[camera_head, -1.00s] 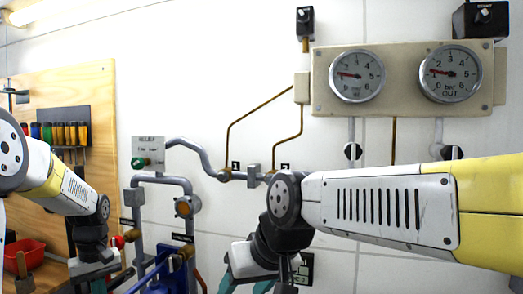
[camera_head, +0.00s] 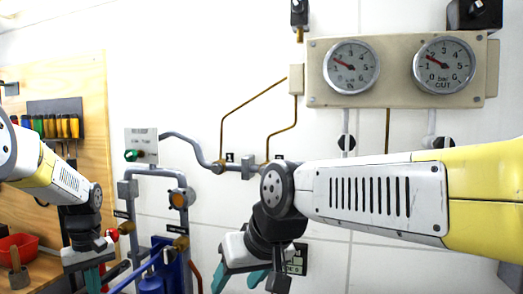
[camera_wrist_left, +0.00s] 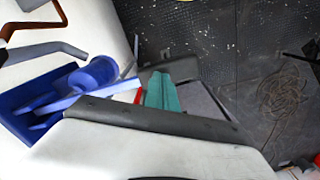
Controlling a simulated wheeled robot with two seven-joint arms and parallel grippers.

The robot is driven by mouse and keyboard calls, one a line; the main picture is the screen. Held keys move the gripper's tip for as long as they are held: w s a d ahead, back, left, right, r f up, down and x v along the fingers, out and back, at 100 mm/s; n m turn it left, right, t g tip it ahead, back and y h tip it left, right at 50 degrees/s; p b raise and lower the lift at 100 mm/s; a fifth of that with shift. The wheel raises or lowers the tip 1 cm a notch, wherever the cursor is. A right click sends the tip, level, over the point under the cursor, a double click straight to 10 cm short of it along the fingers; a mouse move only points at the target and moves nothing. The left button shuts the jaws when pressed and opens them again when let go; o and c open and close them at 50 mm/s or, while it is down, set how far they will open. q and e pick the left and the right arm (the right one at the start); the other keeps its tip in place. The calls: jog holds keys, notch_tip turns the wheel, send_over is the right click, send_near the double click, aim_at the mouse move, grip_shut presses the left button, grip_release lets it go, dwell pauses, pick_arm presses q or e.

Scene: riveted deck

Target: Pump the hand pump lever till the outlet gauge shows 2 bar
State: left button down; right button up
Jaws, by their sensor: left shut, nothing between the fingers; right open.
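The blue hand pump (camera_head: 151,284) stands low on the wall, its lower part cut off by the frame. My right gripper (camera_head: 240,280) is open and empty, right of the pump.
The IN gauge (camera_head: 351,66) sits left of the outlet gauge on a beige panel (camera_head: 398,95). Grey pipes and a relief valve box (camera_head: 141,144) are above the pump. Dark deck (camera_wrist_left: 215,35) lies below.

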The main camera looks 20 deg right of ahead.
pick_arm(q)
notch_tip(320, 180, up, 6)
jog(key=shift+r, duration=0.25)
jog(key=shift+f, duration=0.1)
dwell(1.4)
jog(key=shift+f, duration=3.35)
jog(key=shift+r, duration=3.45)
jog(key=shift+r, duration=2.5)
